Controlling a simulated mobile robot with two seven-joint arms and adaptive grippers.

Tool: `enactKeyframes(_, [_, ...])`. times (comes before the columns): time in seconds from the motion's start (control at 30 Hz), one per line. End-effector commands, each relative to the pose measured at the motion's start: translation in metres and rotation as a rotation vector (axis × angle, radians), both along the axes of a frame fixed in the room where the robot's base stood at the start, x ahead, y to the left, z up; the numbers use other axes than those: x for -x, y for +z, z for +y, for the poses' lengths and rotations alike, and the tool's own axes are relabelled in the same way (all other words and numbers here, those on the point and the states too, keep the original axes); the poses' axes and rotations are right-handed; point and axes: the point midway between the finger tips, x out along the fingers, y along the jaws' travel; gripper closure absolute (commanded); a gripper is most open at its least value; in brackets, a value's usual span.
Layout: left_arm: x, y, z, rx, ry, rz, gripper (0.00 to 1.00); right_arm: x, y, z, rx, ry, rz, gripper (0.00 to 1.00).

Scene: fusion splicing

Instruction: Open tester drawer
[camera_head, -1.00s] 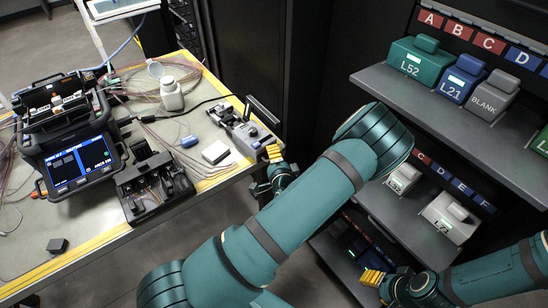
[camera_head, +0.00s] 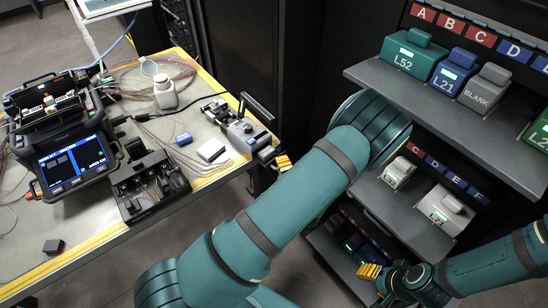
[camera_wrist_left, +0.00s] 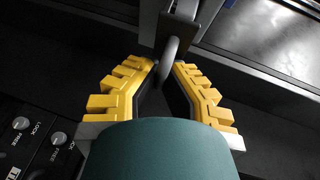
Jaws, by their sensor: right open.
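My left gripper (camera_head: 283,162) has yellow fingers and is just off the front right corner of the bench, beside a grey device (camera_head: 240,128). In the left wrist view its fingertips (camera_wrist_left: 167,66) are close together on both sides of a grey curved handle (camera_wrist_left: 172,48) and look shut on it. The handle is fixed to a small brown plate (camera_wrist_left: 186,20). The drawer face is not clear, and whether it is open cannot be told. My right gripper (camera_head: 370,271) is open and apparently empty at the lower right, in front of the lower shelf.
The bench (camera_head: 215,85) carries a splicer with a lit screen (camera_head: 75,163), a black tool tray (camera_head: 150,187), a white bottle (camera_head: 165,93) and a white box (camera_head: 211,150). A shelf rack (camera_head: 450,110) with labelled boxes stands at the right. Knobs marked LOCK and FREE (camera_wrist_left: 58,138) are beside the left gripper.

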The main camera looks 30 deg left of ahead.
Motion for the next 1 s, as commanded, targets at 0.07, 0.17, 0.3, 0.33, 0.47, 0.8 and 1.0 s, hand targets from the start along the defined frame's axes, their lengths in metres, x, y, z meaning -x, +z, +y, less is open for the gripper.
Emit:
enactKeyframes(0.07, [0.000, 0.000, -0.005, 0.002, -0.005, -0.002, 1.00, 0.000, -0.001, 0.000, 0.000, 0.000, 0.000, 0.53])
enactKeyframes(0.17, [0.000, 0.000, -0.006, 0.002, -0.005, -0.002, 1.00, 0.000, -0.001, 0.000, 0.000, 0.000, -0.001, 0.53])
enactKeyframes(0.3, [0.000, 0.000, -0.006, 0.002, -0.004, -0.002, 1.00, 0.000, -0.001, 0.000, 0.000, 0.000, -0.001, 0.53])
enactKeyframes(0.33, [0.000, 0.000, -0.006, 0.002, -0.004, -0.002, 1.00, 0.000, -0.001, 0.000, 0.000, 0.000, -0.001, 0.53])
enactKeyframes(0.47, [0.000, 0.000, -0.005, 0.001, -0.004, -0.002, 0.62, 0.000, 0.000, 0.000, 0.000, 0.000, -0.001, 0.53])
enactKeyframes(0.8, [0.003, 0.001, -0.007, 0.001, -0.002, -0.001, 0.62, 0.000, 0.000, 0.000, 0.000, 0.000, -0.001, 0.53])
enactKeyframes(1.0, [0.022, 0.006, -0.026, 0.001, -0.004, 0.001, 0.62, 0.000, 0.000, 0.000, 0.000, 0.000, -0.001, 0.53])
